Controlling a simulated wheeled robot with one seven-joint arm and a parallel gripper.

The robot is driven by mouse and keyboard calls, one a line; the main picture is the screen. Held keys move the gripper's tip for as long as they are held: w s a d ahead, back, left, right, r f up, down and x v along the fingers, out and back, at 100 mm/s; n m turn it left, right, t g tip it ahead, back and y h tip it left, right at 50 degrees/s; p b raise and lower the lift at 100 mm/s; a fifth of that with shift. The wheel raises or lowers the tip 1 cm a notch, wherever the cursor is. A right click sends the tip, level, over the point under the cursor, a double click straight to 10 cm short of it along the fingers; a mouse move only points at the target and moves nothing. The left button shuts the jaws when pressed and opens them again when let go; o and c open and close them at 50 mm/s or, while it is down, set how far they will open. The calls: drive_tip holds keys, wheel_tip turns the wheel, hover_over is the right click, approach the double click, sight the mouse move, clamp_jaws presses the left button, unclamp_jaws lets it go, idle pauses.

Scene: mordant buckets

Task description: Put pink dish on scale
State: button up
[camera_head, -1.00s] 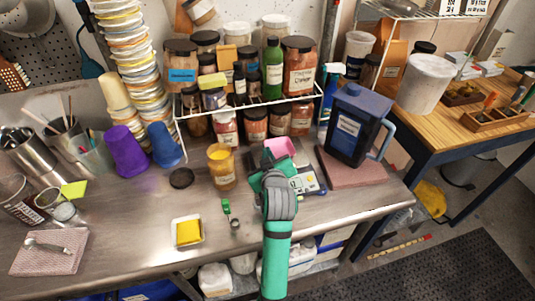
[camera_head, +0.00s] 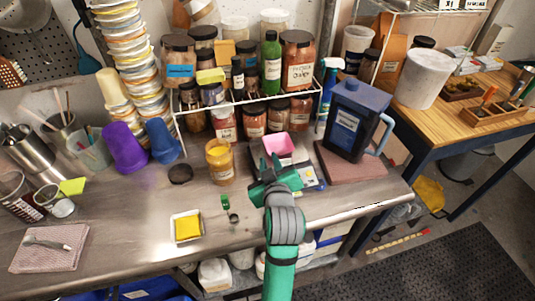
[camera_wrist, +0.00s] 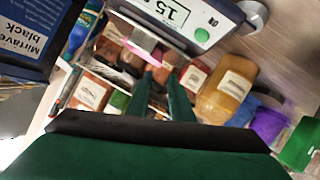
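The pink dish (camera_head: 278,147) is a small square-looking dish at the back of the scale (camera_head: 309,178); it appears to rest on the scale's plate, though my gripper hides part of the contact. In the wrist view the pink dish (camera_wrist: 144,50) shows as a thin pink shape at the plate's edge, beyond my fingertips. The scale's display (camera_wrist: 172,12) reads 15 there. My gripper (camera_head: 272,174) is just in front of the dish, with its green fingers apart and nothing between them. The fingers also show apart in the wrist view (camera_wrist: 160,76).
A jar of yellow powder (camera_head: 220,163) stands left of my gripper. A dark blue jug (camera_head: 352,125) stands on a board to the right. A shelf with jars (camera_head: 250,101) is behind. A white dish with a yellow block (camera_head: 187,227) is at front left.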

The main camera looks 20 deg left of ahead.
drive_tip(key=v, duration=0.3)
drive_tip(key=shift+s+d+r, duration=0.1)
drive_tip(key=shift+s+r, duration=0.05)
drive_tip(key=shift+s, duration=0.15)
idle(0.3)
